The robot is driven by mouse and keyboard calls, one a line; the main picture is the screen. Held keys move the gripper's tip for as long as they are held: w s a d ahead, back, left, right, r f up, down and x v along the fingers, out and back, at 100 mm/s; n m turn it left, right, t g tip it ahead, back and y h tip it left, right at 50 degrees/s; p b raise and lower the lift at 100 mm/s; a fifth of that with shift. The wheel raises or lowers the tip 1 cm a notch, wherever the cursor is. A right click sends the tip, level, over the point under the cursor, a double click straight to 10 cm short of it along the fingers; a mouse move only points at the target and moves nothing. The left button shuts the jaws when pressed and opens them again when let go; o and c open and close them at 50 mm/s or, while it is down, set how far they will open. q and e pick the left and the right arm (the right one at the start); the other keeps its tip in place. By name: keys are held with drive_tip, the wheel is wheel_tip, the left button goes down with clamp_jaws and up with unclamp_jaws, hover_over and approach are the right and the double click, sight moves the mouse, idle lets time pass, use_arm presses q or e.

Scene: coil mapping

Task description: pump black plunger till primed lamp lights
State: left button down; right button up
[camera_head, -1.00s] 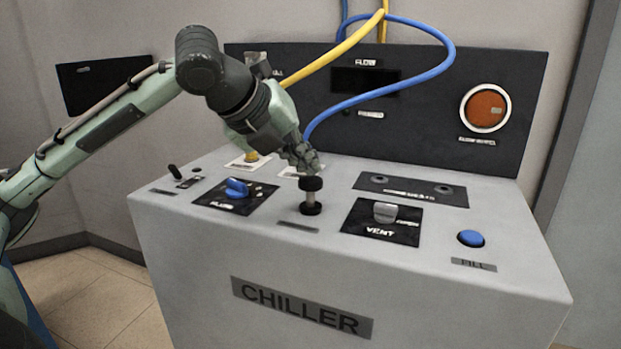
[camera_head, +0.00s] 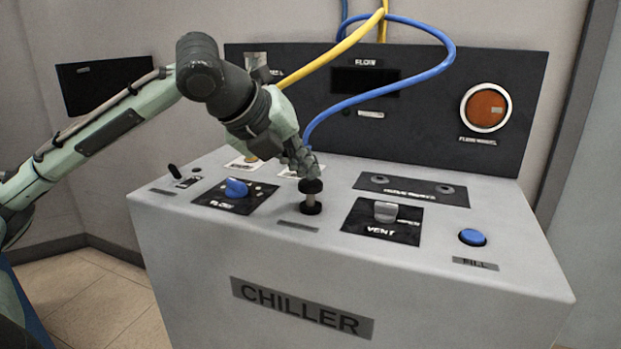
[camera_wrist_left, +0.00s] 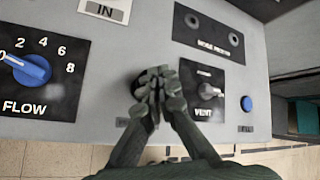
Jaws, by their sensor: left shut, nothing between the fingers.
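The black plunger (camera_head: 311,187) stands upright on the chiller's top, with a black knob over a short pale shaft and a black base. My left gripper (camera_head: 308,170) is shut and empty, its fingertips on or just above the knob; I cannot tell whether they press it. In the left wrist view the shut fingers (camera_wrist_left: 158,84) hide most of the plunger, and a dark edge (camera_wrist_left: 137,88) of it shows beside them. A small dark spot (camera_head: 347,112) on the back panel, beside a label too blurred to read, may be the lamp; it looks unlit. My right gripper is not in view.
On the chiller (camera_head: 420,275) are the blue FLOW knob (camera_head: 236,188) at left, the grey VENT knob (camera_head: 385,212) at right and the blue FILL button (camera_head: 471,238). Yellow (camera_head: 335,50) and blue (camera_head: 425,75) hoses hang behind. A round orange indicator (camera_head: 486,108) is on the back panel.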

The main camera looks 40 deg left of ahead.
sight(307, 183)
use_arm(q)
drive_tip(key=shift+f+b, duration=0.7)
drive_tip(key=shift+f, duration=0.4)
idle(0.6)
drive_tip(key=shift+r+p, duration=2)
drive_tip(key=shift+p, duration=0.35)
wheel_tip(307, 183, up, 3)
drive_tip(key=p, duration=0.3)
wheel_tip(307, 183, up, 2)
drive_tip(key=shift+r+p, duration=0.1)
drive_tip(key=shift+p, duration=0.9)
